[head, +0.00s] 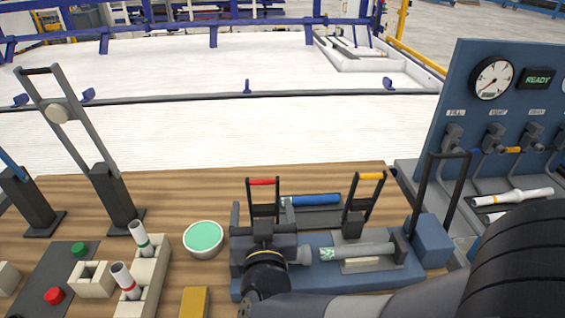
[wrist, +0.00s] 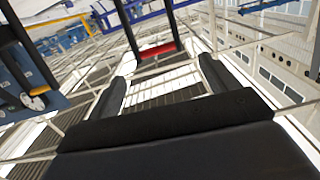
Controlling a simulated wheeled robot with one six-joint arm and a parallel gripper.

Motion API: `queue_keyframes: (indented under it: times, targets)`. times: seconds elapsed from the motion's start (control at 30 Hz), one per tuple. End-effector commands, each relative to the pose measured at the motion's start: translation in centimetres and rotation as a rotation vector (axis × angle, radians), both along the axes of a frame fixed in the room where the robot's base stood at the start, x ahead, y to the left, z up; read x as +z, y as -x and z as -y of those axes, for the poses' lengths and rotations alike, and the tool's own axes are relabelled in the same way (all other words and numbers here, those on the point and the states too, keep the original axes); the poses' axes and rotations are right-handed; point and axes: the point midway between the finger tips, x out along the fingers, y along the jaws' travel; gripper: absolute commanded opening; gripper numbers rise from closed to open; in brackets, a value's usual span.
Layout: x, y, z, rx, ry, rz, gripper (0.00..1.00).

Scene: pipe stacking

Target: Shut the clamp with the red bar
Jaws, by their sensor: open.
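The clamp's red bar (head: 262,182) tops an upright black lever frame on the blue fixture (head: 390,273). In the wrist view, the red bar (wrist: 158,50) lies ahead of my gripper (wrist: 163,82), across the gap between its two black fingers. The fingers are spread apart, with nothing gripped. The bar appears just beyond the fingertips; whether it touches them, I cannot tell. In the head view my wrist covers part of the red clamp's base. A second clamp with a yellow bar (head: 371,176) stands upright to the right, beside a pale pipe (head: 358,250).
A blue pipe (head: 310,200) lies behind the fixture. A green-topped bowl (head: 203,238) and a holder with upright white pipes (head: 148,270) stand left. A tall grey lever (head: 85,130) rises at far left. A gauge panel (head: 500,120) stands right.

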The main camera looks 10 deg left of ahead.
Motion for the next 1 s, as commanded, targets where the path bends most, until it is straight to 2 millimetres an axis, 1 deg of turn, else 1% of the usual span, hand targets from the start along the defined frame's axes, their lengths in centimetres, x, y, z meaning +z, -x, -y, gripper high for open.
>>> queue_keyframes:
  times: [0.13, 0.27, 0.37, 0.5, 0.7, 0.83, 1.0]
  targets:
    - [0.1, 0.0, -0.3, -0.016, 0.005, 0.023, 0.82]
    - [0.2, -1.3, -0.5, -0.02, 0.005, 0.024, 0.82]
    - [0.2, -3.0, -0.8, -0.021, 0.005, 0.023, 0.82]
    - [0.2, -5.8, -1.4, -0.02, 0.005, 0.022, 0.82]
    - [0.2, -8.8, -2.2, -0.018, 0.004, 0.022, 0.82]
    - [0.2, -9.9, -2.5, -0.016, 0.004, 0.023, 0.82]
    - [0.1, -10.3, -2.6, -0.015, 0.003, 0.023, 0.82]
